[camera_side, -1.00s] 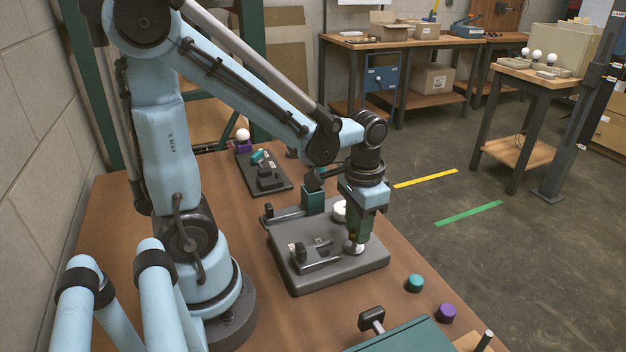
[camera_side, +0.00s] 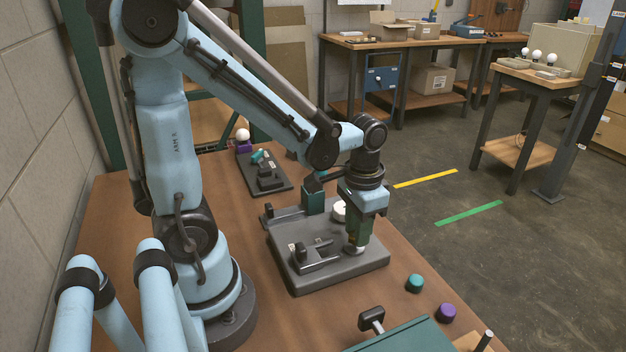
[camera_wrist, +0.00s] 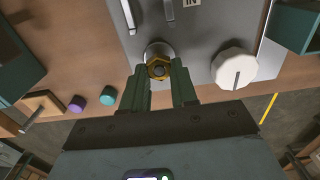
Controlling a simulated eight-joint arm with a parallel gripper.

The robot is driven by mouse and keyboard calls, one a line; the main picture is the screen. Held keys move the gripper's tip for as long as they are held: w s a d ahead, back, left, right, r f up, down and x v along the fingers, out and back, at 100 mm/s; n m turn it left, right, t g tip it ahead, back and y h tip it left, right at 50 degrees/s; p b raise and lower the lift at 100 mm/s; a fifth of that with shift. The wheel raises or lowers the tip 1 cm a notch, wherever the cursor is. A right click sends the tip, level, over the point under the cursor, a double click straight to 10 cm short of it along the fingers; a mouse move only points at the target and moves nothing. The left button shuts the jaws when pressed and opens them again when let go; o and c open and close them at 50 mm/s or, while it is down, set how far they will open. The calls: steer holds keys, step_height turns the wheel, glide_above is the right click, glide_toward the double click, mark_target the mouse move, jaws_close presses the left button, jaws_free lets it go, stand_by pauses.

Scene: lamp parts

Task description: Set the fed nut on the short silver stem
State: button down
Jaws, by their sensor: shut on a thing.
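My gripper (camera_wrist: 159,78) has its green fingers shut on a brass hex nut (camera_wrist: 158,68) with a dark hole. In the wrist view a round silver piece (camera_wrist: 157,48), apparently the short stem, shows right behind the nut. The nut overlaps it, but I cannot tell whether the nut is seated on it or just above it. In the side view my gripper (camera_side: 356,246) points down over the front right part of the grey fixture plate (camera_side: 345,272). There the fingers hide the nut and most of the stem.
A white knob (camera_wrist: 234,66) stands on the plate close to my gripper; a clamp (camera_side: 312,256) lies to the left. A teal cap (camera_side: 414,283) and a purple cap (camera_side: 446,313) sit on the table at right. A green box (camera_side: 405,338) is at the front.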

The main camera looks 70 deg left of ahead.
steer(key=shift+f, duration=0.5)
stand_by(1.2)
steer(key=c, duration=0.8)
jaws_free()
steer(key=r+t, duration=0.2)
steer(key=r, duration=0.1)
steer(key=d+r+t, duration=0.1)
steer(key=r+t, duration=0.1)
steer(key=r, duration=0.1)
steer(key=d+r+t, duration=0.1)
steer(key=r+t, duration=0.2)
steer(key=shift+d+r, duration=0.25)
steer(key=shift+r, duration=0.1)
